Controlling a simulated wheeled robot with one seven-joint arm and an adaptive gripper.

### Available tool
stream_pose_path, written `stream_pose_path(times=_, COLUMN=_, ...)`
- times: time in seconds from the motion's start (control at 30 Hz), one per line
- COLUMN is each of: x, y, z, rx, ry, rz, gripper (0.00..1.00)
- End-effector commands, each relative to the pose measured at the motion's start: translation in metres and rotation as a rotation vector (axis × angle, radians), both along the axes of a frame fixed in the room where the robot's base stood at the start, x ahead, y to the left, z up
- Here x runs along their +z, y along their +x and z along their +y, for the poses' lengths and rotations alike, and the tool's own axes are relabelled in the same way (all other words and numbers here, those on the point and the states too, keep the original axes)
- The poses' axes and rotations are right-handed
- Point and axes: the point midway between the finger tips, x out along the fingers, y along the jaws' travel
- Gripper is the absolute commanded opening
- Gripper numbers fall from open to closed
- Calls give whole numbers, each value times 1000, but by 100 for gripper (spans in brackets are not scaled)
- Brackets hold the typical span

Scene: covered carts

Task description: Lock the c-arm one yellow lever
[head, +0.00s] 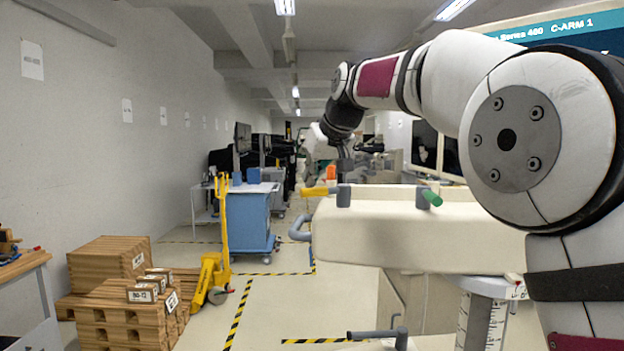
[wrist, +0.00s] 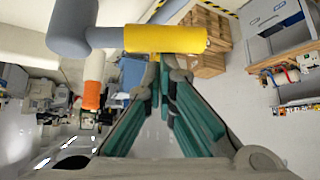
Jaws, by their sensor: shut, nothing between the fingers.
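The yellow lever (head: 318,191) sticks out to the left from a grey post on top of the cream c-arm body (head: 400,235) in the head view. In the wrist view the yellow lever (wrist: 165,39) lies across the top middle, joined to a grey hub at its left. My gripper (head: 344,168) is above the cream body, close to the lever's post. In the wrist view my gripper's teal fingers (wrist: 157,72) are shut and empty, their tips close to the lever's lower edge. I cannot tell whether they touch it.
A green lever (head: 432,197) and an orange lever (head: 331,172) are also on the c-arm. A grey curved handle (head: 300,228) juts out at its left end.

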Motion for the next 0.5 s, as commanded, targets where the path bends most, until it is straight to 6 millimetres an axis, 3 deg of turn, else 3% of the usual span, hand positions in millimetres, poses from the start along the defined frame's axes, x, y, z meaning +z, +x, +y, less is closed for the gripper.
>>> stream_pose_path(times=0.27, x=-1, y=-5, z=-3, rx=70, ry=0, rz=1, gripper=0)
stream_pose_path(times=0.5, x=-2, y=-15, z=-8, rx=231, ry=1, rz=2, gripper=0)
